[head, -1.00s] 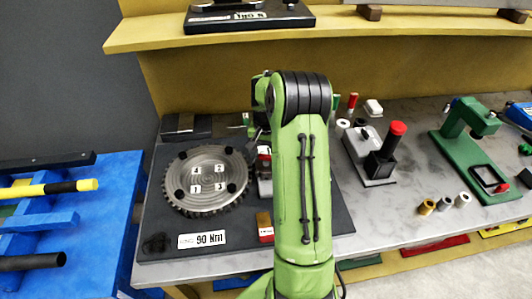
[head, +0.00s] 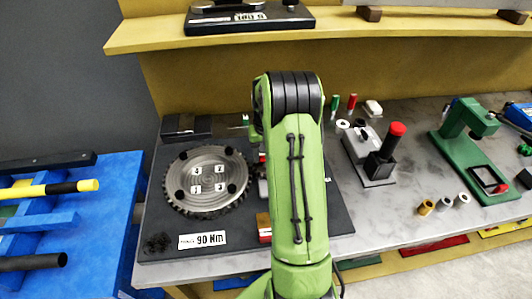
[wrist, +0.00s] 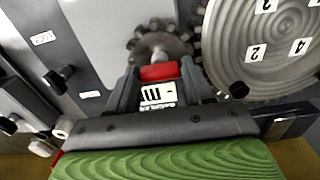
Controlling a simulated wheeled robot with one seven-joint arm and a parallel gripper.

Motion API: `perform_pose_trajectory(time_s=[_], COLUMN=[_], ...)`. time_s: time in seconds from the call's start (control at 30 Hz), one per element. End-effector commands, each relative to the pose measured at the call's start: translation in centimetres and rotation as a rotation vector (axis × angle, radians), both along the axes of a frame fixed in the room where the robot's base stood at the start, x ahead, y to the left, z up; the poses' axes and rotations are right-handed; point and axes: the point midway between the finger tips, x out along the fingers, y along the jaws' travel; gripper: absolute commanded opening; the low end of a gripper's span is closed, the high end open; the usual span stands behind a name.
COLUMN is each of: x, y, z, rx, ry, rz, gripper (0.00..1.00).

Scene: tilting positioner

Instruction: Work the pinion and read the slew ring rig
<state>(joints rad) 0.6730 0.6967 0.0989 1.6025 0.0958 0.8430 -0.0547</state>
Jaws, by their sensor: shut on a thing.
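The slew ring (head: 208,207) lies flat on a dark base plate, with a toothed rim, several black bolts and numbered white tags. It also shows at the upper right of the wrist view (wrist: 225,45). The toothed pinion (wrist: 160,45) sits beside the ring's rim in the wrist view; my arm hides it in the head view. My gripper (wrist: 162,88) is shut on a red-topped piece (wrist: 160,72) in front of the pinion; a white label with black bars (wrist: 158,94) shows between the fingers. Whether this piece joins the pinion is unclear. A "90 Nm" plate (head: 203,239) lies at the base's front.
A brass-and-red block (head: 264,228) stands beside my arm. A black post with a red cap (head: 390,140) and a green press (head: 465,135) stand to the right. A blue rack with bars (head: 60,225) is at left, and a shelf (head: 150,36) runs behind.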

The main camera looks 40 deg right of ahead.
Motion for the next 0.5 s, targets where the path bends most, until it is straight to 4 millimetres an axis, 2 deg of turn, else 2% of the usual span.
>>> perform_pose_trajectory(time_s=[0.1, 0.13, 0.27, 0.5], x=[0.05, 0.05, 0.04, 0.02], y=[-0.01, -0.01, -0.01, 0.00], z=[0.08, 0.08, 0.06, 0.04], rx=[0.000, 0.000, 0.000, -0.001], ry=[-0.002, -0.002, -0.002, -0.001], rz=[-0.001, -0.001, -0.002, -0.003], gripper=[0.21, 0.56, 0.75, 0.77])
